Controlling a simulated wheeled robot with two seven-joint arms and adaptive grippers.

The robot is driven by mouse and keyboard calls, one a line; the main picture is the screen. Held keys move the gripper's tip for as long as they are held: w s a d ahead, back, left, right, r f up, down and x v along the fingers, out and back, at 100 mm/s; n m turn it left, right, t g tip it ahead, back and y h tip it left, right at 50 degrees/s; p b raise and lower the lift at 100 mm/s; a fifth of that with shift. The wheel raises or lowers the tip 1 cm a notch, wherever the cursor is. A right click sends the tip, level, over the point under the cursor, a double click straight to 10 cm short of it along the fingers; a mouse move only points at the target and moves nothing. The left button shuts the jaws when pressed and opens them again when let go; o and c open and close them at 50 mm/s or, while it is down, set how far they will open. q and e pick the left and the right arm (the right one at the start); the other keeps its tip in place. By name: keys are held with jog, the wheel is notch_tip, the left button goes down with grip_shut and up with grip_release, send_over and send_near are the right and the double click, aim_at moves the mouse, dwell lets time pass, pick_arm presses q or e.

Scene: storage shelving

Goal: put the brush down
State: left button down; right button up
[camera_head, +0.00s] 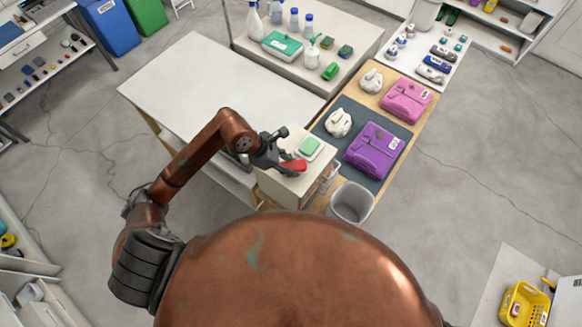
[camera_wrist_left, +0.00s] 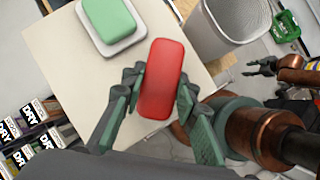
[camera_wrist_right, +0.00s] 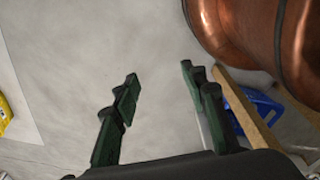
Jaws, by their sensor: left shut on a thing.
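The brush (camera_head: 297,165) shows as a red rounded block. My left gripper (camera_head: 283,158) is shut on it over the near end of a small cream-topped cabinet (camera_head: 270,181). In the left wrist view the brush (camera_wrist_left: 163,75) sits between both fingers of the left gripper (camera_wrist_left: 158,82). Whether its underside touches the cabinet top is hidden. My right gripper (camera_wrist_right: 158,75) is open and empty, over bare floor in the right wrist view; it is out of the head view.
A green block (camera_head: 309,146) lies on a white dish beside the brush. A grey bin (camera_head: 352,202) stands right of the cabinet. A white table (camera_head: 205,85) at left is clear.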

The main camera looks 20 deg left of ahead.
pick_arm(q)
jog(key=shift+s+f+p, duration=0.2)
jog(key=shift+f+p, duration=0.1)
jog(key=shift+f, duration=0.65)
jog(key=shift+w+f, duration=0.1)
jog(key=shift+f, duration=0.05)
jog(key=c, duration=1.5)
grip_release()
pick_arm(e)
jog(key=shift+s+a+r, duration=0.1)
jog(key=shift+s+r, duration=0.3)
jog(key=shift+s, duration=0.05)
jog(key=shift+s, duration=0.1)
pick_arm(q)
jog(key=shift+r, duration=0.2)
jog(key=b+v, duration=0.3)
jog(key=v, duration=0.9)
pick_arm(e)
jog(key=f, duration=0.2)
jog(key=shift+s+f, duration=0.2)
jog(key=shift+f, duration=0.2)
